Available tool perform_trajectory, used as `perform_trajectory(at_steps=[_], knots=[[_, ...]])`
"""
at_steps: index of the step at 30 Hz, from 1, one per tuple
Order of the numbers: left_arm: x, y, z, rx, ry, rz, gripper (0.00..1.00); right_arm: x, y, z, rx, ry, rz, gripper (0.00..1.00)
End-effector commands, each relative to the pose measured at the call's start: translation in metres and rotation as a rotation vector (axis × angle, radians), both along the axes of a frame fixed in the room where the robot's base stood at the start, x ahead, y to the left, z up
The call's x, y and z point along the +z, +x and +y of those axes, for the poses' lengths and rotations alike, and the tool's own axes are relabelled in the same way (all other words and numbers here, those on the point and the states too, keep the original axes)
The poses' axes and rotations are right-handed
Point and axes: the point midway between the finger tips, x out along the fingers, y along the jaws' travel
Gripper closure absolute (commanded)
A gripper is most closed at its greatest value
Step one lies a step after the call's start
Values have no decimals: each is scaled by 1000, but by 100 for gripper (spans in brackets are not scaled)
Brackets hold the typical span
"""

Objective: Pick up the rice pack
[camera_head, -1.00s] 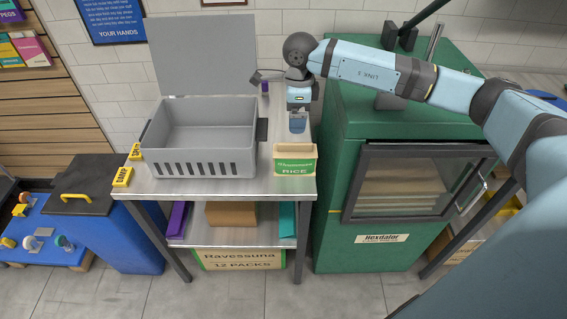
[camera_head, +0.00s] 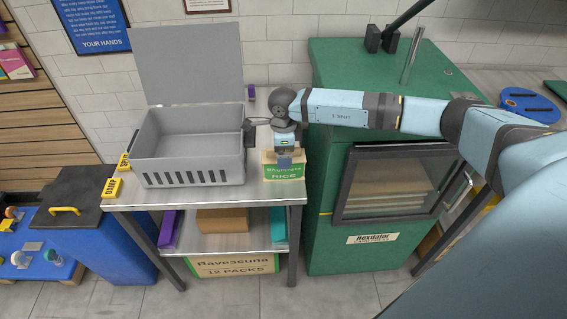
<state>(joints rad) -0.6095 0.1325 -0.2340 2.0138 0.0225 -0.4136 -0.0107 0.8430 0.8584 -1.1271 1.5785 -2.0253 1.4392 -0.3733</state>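The rice pack (camera_head: 286,172) is a small box with a green and tan front marked RICE. It stands upright on the right front of the metal table (camera_head: 230,195). My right gripper (camera_head: 285,165) is over the pack and covers part of its upper front. Its fingers are too small and overlapped to show whether they are apart or closed on the pack. My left gripper is not in view.
A grey crate (camera_head: 190,165) with an upright lid stands on the table just left of the pack. A green cabinet (camera_head: 335,210) stands close at the right. Yellow tags (camera_head: 112,188) lie at the table's left edge.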

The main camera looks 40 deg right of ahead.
Motion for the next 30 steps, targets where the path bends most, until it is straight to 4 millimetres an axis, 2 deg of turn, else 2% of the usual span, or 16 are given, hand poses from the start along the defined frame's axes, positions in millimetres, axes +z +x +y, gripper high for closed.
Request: perform_trajectory(at_steps=[3, 9, 18, 30], knots=[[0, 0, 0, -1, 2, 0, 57, -12, -1, 0, 0, -1, 1, 6], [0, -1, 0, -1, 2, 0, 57, -13, 0, 0, 0, -1, -1, 6], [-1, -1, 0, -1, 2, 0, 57, -13, 0, 0, 0, 0, 0, 75], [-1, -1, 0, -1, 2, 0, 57, -5, 1, 0, 0, 1, -3, 77]])
